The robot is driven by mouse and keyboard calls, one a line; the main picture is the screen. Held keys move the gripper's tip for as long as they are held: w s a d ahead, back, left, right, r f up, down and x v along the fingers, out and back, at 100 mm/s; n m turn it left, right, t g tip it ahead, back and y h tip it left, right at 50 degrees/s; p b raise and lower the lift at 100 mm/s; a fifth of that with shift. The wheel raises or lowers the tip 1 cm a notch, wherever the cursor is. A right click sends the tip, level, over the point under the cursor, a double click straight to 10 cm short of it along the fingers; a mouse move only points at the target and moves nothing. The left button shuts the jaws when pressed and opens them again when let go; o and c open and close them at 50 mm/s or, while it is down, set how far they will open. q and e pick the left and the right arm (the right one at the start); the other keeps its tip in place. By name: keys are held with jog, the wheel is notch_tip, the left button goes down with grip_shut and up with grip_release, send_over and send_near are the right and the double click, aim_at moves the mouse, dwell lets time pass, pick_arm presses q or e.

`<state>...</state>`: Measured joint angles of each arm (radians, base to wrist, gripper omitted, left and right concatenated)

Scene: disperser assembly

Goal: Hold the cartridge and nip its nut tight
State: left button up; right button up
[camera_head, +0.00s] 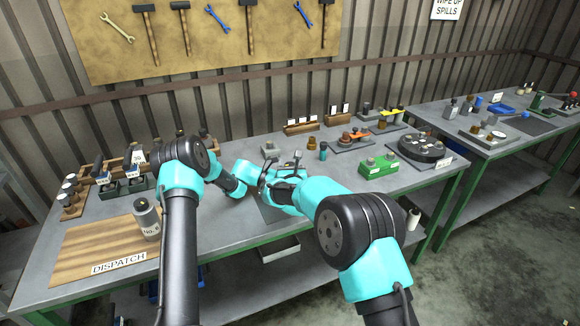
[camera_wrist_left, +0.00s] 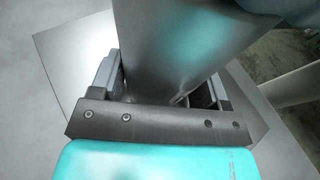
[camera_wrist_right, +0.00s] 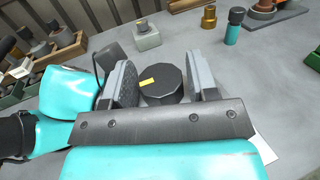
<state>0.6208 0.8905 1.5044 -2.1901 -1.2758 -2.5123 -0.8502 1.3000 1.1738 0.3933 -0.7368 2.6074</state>
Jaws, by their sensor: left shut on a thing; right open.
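The cartridge (camera_wrist_left: 170,45) is a smooth grey cylinder that fills the top middle of the left wrist view. My left gripper (camera_wrist_left: 165,85) is shut on it, one finger on each side. The nut (camera_wrist_right: 163,86) is a dark, many-sided cap with a yellow mark, seen from above in the right wrist view. My right gripper (camera_wrist_right: 160,76) is open, with its fingers on either side of the nut and a gap visible beside it. In the head view the right gripper (camera_head: 265,179) is over the middle of the bench, where the arms mostly hide the cartridge and nut.
A grey mat (camera_head: 268,212) lies below the grippers. A wooden dispatch board (camera_head: 85,240) with a grey canister (camera_head: 147,219) is at the left. Bare bench lies left of the mat.

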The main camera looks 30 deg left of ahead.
jog(key=shift+c, duration=0.2)
jog(key=c, duration=0.6)
jog(key=shift+m+t+h, duration=0.5)
jog(key=shift+m+h, duration=0.2)
jog(key=shift+h, duration=0.3)
jog(key=o, duration=0.6)
jog(key=shift+o, duration=0.2)
jog(key=shift+s, duration=0.15)
jog(key=v, duration=1.1)
jog(key=shift+s+d, duration=0.2)
jog(key=shift+s, duration=0.15)
